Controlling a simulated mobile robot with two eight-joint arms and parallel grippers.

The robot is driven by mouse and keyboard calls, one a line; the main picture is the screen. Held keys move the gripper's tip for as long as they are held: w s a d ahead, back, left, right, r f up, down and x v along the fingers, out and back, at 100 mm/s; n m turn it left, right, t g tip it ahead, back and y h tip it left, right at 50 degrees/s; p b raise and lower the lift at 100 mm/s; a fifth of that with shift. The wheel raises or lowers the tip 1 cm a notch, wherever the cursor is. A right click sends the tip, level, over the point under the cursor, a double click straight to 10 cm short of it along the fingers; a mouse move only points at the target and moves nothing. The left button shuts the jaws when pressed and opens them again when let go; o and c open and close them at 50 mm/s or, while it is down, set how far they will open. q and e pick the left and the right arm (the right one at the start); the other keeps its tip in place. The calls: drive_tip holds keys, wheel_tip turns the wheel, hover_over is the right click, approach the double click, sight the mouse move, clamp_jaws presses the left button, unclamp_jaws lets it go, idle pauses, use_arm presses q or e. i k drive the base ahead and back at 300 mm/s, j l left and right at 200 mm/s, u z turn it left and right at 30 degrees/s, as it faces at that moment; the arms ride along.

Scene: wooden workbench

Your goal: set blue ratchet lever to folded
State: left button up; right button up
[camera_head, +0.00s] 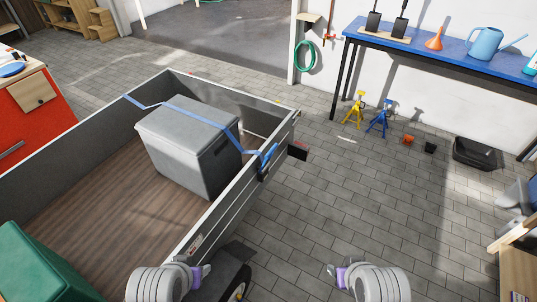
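The blue ratchet (269,157) sits on the outside of the trailer's right side wall, near the far corner. It joins a blue strap (216,120) that runs over a grey box (187,145) in the trailer. The ratchet is small here, and I cannot tell its lever's angle clearly. My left gripper (203,273) is low in the view, in front of the trailer's side wall and well short of the ratchet. My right gripper (333,270) is at the bottom, over the paving and apart from everything. I cannot see whether either gripper's fingers are open or shut.
The trailer (215,218) fills the left, with a green object (40,265) in its near corner. Paving (330,200) right of the trailer is clear. A blue bench (440,58), yellow stand (354,110) and blue stand (380,117) are farther back. A wooden unit (518,262) stands right.

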sight(268, 156)
drive_tip(key=k+j+u, duration=0.15)
drive_tip(key=k, duration=0.5)
drive_tip(key=u, duration=2.1)
drive_tip(key=l+u, duration=0.1)
drive_tip(key=u, duration=0.7)
drive_tip(key=l+u, duration=0.1)
drive_tip(key=u, duration=0.3)
drive_tip(key=k+l, duration=0.25)
drive_tip(key=l, duration=0.35)
drive_tip(key=k+l, duration=0.3)
drive_tip(key=l, duration=0.25)
drive_tip(key=k+l, duration=0.25)
drive_tip(key=l, duration=0.35)
drive_tip(key=k+l, duration=0.25)
drive_tip(key=l, duration=0.35)
drive_tip(key=k+l, duration=0.25)
drive_tip(key=l, duration=0.35)
drive_tip(key=k+l, duration=0.3)
drive_tip(key=l, duration=0.25)
drive_tip(key=k+l, duration=0.25)
drive_tip(key=l, duration=0.35)
drive_tip(key=k+l, duration=0.25)
drive_tip(key=l, duration=0.35)
